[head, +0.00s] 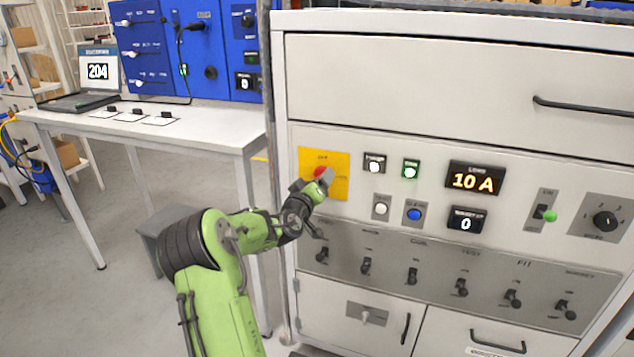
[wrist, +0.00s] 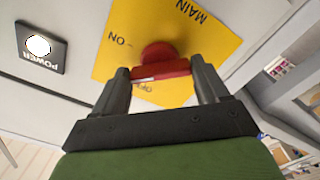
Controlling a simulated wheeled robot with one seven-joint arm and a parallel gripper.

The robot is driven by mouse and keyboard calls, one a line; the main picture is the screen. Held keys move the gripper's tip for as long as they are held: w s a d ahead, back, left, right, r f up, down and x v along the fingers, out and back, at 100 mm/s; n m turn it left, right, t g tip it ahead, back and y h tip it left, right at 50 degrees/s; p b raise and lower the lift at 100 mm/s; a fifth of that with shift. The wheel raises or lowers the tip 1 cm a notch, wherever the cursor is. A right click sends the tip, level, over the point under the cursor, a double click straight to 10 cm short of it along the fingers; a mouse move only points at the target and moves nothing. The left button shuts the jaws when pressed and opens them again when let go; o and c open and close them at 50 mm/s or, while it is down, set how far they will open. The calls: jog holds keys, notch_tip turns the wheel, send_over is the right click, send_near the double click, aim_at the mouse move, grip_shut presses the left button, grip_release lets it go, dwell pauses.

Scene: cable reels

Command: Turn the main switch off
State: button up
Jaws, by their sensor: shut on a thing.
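The main switch is a red rotary knob (wrist: 165,61) on a yellow plate (head: 338,161) at the upper left of the grey cabinet's control panel. In the wrist view the plate (wrist: 185,25) reads "MAIN", with "ON" at the left and a partly hidden word below the knob. My gripper (wrist: 163,78) has one dark finger on each side of the knob's red handle and is shut on it. In the head view my gripper (head: 324,178) is at the plate and covers part of the knob.
A white power lamp (wrist: 38,46) is beside the plate and is lit. Right of it are a lit green button (head: 411,169), a load display (head: 475,180) reading 10 A and a lower display reading 0. A row of toggle switches (head: 412,277) runs below. A table (head: 190,131) stands left.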

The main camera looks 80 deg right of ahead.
jog(key=shift+n+p, duration=2.35)
jog(key=shift+n, duration=2.55)
jog(key=o, duration=1.1)
jog(key=shift+c, duration=0.2)
jog(key=w+a+b, duration=0.1)
jog(key=a, duration=1.4)
jog(key=shift+w+a+b, duration=0.25)
jog(key=shift+a+b, duration=0.1)
jog(key=shift+b, duration=0.05)
